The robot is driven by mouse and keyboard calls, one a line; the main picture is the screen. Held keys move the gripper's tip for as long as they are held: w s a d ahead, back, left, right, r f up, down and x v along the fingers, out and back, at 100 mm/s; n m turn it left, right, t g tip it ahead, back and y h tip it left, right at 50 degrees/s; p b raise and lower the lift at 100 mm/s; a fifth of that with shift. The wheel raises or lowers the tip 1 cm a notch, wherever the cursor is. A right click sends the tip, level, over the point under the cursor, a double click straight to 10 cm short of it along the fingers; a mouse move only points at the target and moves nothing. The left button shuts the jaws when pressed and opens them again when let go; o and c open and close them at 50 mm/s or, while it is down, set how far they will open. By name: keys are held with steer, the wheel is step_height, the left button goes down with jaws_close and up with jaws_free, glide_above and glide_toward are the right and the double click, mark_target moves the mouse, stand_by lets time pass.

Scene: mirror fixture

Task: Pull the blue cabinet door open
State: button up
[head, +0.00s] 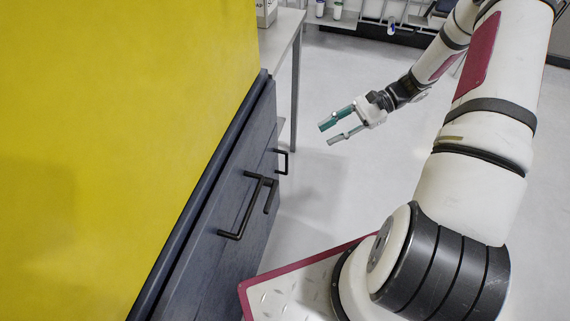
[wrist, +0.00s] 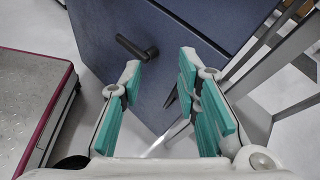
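The dark blue cabinet (head: 220,210) stands at the left in the head view, with its front facing the floor area on the right. Black bar handles (head: 233,236) project from that front, with a smaller handle (head: 287,162) farther along. My gripper (head: 327,134) is open and empty, to the right of the cabinet front and apart from it. In the wrist view the blue front (wrist: 205,85) fills the upper middle, with a black handle (wrist: 133,47) above and beyond my open fingers (wrist: 160,66). I cannot tell which panel is the door.
A large yellow surface (head: 100,120) rises above the cabinet. A grey table (head: 284,32) with a metal leg stands behind the cabinet. A red-edged grey platform (wrist: 32,105) shows at left in the wrist view. Open pale floor (head: 330,195) lies right of the cabinet.

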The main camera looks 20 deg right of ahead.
mark_target(286, 173)
step_height(286, 173, down, 18)
steer(key=d+m+t+y+b, duration=0.2)
steer(key=m+t+y+b, duration=0.15)
steer(key=m+t, duration=0.4)
steer(key=shift+h, duration=0.25)
steer(key=x, duration=0.9)
steer(key=b+x, duration=0.1)
steer(key=x, duration=0.4)
steer(key=shift+w+f, duration=0.15)
steer(key=shift+f, duration=0.15)
steer(key=shift+c, duration=0.6)
jaws_close()
